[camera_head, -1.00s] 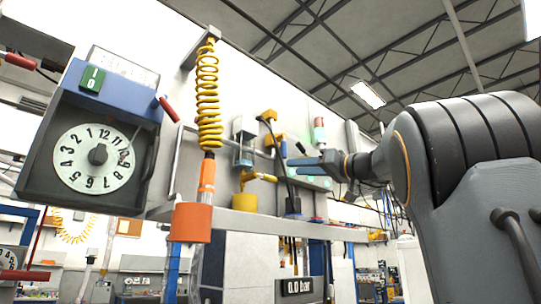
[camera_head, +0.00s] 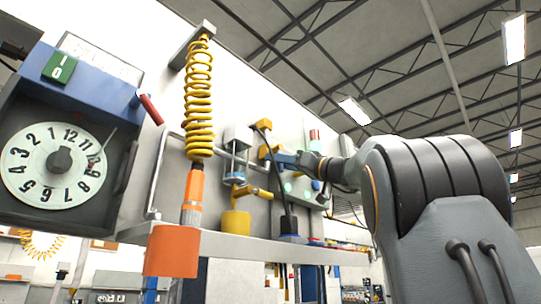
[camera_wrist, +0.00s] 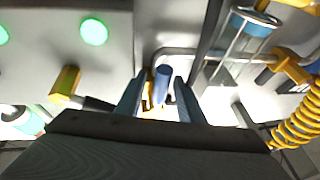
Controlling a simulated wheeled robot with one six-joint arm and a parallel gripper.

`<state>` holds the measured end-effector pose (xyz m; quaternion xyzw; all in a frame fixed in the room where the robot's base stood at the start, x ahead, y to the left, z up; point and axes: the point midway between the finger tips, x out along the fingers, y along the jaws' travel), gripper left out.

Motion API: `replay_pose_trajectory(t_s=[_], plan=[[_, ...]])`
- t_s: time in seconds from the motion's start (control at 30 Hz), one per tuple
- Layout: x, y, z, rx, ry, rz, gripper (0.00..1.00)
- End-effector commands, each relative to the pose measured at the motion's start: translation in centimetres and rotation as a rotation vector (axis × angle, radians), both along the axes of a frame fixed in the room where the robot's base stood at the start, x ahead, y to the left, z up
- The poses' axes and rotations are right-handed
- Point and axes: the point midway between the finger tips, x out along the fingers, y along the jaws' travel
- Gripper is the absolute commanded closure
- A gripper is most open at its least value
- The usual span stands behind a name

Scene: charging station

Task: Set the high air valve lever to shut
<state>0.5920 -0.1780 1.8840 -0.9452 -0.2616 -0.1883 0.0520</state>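The high air valve (camera_head: 264,125) is a yellow fitting on the wall panel, right of the coiled hose. Its lever (camera_wrist: 162,84) shows in the wrist view as a short blue rod over a yellow body. My gripper (camera_wrist: 157,98) has one finger on each side of the blue rod, with visible gaps, so it appears open around the lever and not clamped. In the head view my gripper (camera_head: 285,158) reaches left to the valve and hides most of the lever, so its exact angle is unclear.
A yellow coiled hose (camera_head: 199,95) with an orange end hangs left of the valve. A filter glass (camera_head: 236,155) and a lower yellow valve (camera_head: 250,190) are close by. A panel with green lights (camera_head: 298,187) lies behind my gripper. A dial timer (camera_head: 60,160) is far left.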

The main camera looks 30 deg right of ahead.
Motion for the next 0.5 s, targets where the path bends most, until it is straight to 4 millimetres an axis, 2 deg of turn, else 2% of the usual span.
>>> replay_pose_trajectory(t_s=[0.2,0.5], plan=[[1.8,1.3,1.1,0.0,0.0,0.004,0.65],[2.6,1.8,1.2,-0.001,0.0,0.004,0.65]])
